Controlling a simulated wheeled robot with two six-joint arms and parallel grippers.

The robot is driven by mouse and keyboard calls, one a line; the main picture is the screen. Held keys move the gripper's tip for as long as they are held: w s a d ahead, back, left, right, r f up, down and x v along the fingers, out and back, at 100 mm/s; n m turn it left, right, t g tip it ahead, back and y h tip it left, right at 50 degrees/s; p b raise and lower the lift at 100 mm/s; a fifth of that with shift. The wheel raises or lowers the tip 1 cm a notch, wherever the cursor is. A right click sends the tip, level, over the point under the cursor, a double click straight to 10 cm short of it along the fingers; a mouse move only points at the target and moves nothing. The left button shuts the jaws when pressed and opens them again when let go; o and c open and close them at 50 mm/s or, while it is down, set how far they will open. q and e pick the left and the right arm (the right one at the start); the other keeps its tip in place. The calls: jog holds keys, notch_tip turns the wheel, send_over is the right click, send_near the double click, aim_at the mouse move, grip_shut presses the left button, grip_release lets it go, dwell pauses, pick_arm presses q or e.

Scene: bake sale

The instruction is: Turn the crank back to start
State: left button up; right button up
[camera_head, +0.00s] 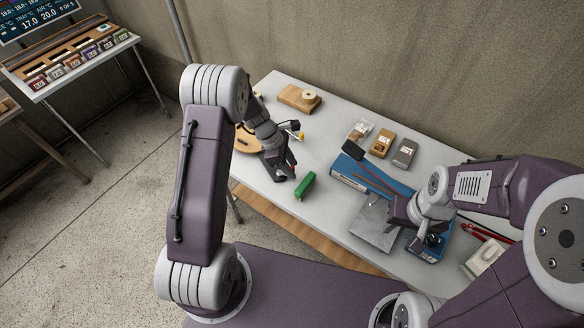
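A blue machine (343,165) stands on the right half of the table, with a grey metal plate (372,237) at its front and a dark paddle-like part (353,150) at its far left. A dark round knob (433,240), possibly the crank's handle, shows low on its right side. My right gripper (418,228) is down over the machine's right side, close to this knob. Its fingers are mostly hidden, so I cannot tell whether it touches or holds the knob. My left gripper (284,172) hangs low over the table's left part, beside a green block (305,186); its finger gap is unclear.
A wooden block with a pale roll (298,98) lies at the back. Several small packets (382,143) lie behind the machine. A round wooden piece (247,141) is partly behind my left arm. Red-handled tools (487,232) and a pale box (484,258) lie at right.

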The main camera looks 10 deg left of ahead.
pick_arm(q)
jog(key=shift+s+d+f, duration=0.1)
jog(key=shift+d+f, duration=0.25)
jog(key=shift+f, duration=0.15)
jog(key=shift+a+f, duration=0.1)
jog(key=shift+a, duration=0.05)
grip_shut()
